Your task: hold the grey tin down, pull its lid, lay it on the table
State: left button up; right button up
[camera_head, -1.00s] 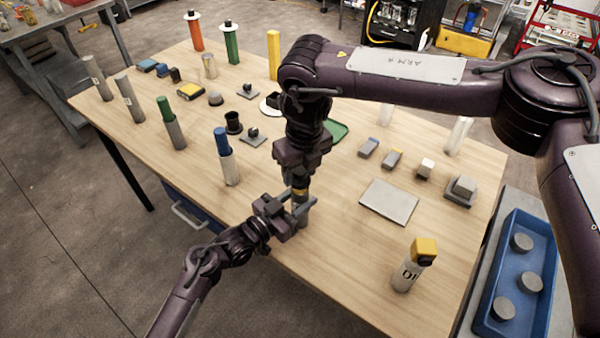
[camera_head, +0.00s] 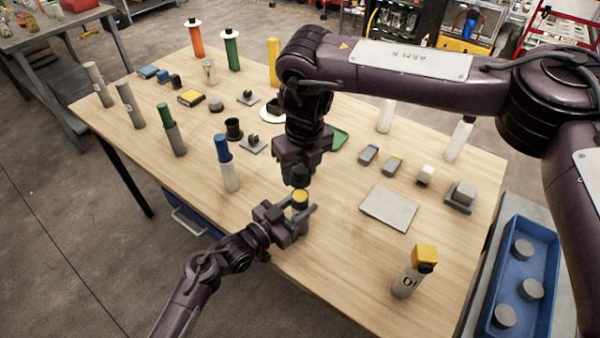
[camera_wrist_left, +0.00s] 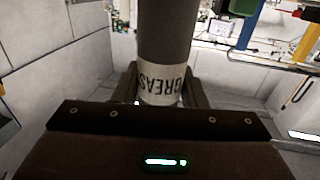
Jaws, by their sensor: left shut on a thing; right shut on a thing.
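The grey tin (camera_head: 301,218) stands upright near the table's front edge, its yellow top (camera_head: 300,196) showing above my left gripper. My left gripper (camera_head: 296,218) is shut around the tin's body. In the left wrist view the tin (camera_wrist_left: 165,38) rises between the fingers, with a white label reading GREASE upside down. My right gripper (camera_head: 299,182) points down just above the tin and is shut on a small dark piece that looks like the lid. That piece is mostly hidden by the fingers and appears apart from the yellow top.
A flat grey plate (camera_head: 389,208) lies to the right, with bare table (camera_head: 335,235) around it. A blue-topped tube (camera_head: 228,172) stands to the left. A blue tray (camera_head: 545,270) with grey discs sits beyond the right edge.

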dwell(0.4)
pick_arm(q)
jog(key=o, duration=1.1)
jog(key=shift+a, duration=0.1)
jog(key=v, duration=1.2)
